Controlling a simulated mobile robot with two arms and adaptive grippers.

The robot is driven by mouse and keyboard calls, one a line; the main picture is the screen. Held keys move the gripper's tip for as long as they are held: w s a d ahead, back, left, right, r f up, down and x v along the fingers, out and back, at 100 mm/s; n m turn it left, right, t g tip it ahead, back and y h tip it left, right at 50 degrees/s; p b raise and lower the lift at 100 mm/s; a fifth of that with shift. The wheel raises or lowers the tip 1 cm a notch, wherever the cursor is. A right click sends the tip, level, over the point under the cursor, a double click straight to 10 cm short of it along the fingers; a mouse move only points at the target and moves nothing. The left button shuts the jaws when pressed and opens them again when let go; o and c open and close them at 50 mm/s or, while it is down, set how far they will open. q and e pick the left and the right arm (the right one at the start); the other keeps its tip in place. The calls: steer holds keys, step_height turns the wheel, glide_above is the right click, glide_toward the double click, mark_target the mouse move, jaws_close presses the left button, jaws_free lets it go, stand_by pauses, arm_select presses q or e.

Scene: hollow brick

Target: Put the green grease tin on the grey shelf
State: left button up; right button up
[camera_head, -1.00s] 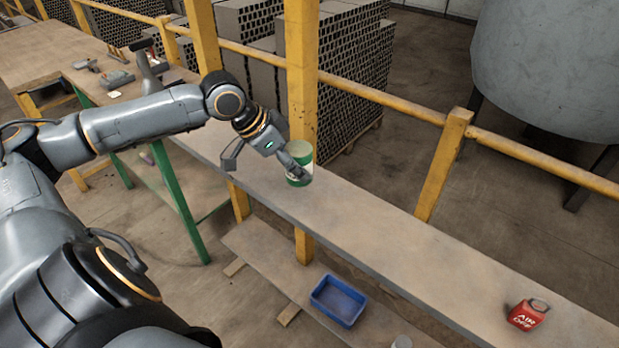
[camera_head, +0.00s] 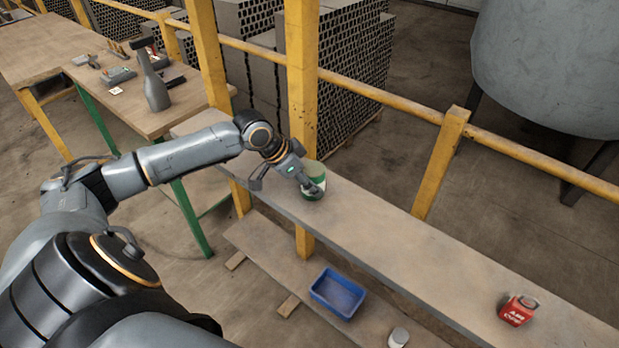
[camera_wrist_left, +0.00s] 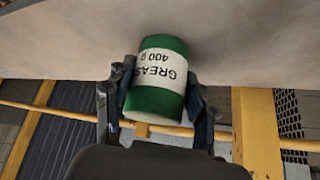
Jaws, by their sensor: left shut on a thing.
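The green grease tin (camera_head: 313,171) has a white label band and is at the far left part of the long grey shelf (camera_head: 400,240). In the left wrist view the tin (camera_wrist_left: 157,98) reads "GREASE 400 g", upside down in the picture. My left gripper (camera_head: 312,186) is shut on it, one finger on each side of the tin. The tin is on or just over the shelf top; I cannot tell if its base touches. My right gripper is not in view.
A blue bin (camera_head: 337,293) and a grey-topped container (camera_head: 398,337) are on a lower board. A yellow post (camera_head: 302,100) and rail (camera_head: 390,101) run behind the shelf. A workbench (camera_head: 150,110) with tools stands at left.

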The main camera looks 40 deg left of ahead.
arm_select(q)
steer(key=o, duration=1.6)
steer(key=b+v, duration=0.2)
steer(key=v, duration=1)
